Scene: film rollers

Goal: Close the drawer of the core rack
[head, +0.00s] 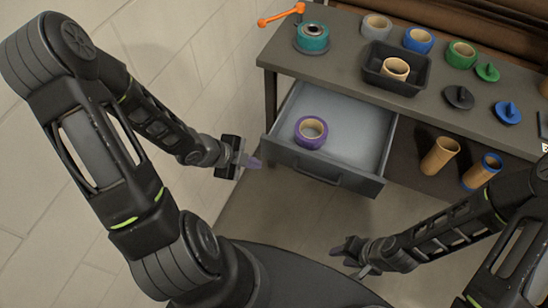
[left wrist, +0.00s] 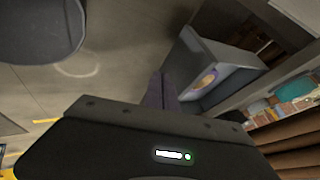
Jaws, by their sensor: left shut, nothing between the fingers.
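The drawer (head: 345,184) of the core rack (head: 344,73) is pulled open under the grey top. A purple roll (head: 311,132) with a tan core lies inside it at the left. A dark handle sits on the drawer's front. My left gripper (head: 256,163) is shut and empty, just left of the drawer's front left corner, with a small gap. In the left wrist view its fingers (left wrist: 162,92) point toward the drawer (left wrist: 225,72). My right gripper (head: 342,251) is below the drawer front, apart from it; its jaw gap is too small to judge.
On the top stand an orange-handled teal roll (head: 312,38), a black tray (head: 373,72) with a tan core, and several coloured rolls and knobs. Two tan cores (head: 440,156) stand right of the drawer. Floor is clear before the drawer.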

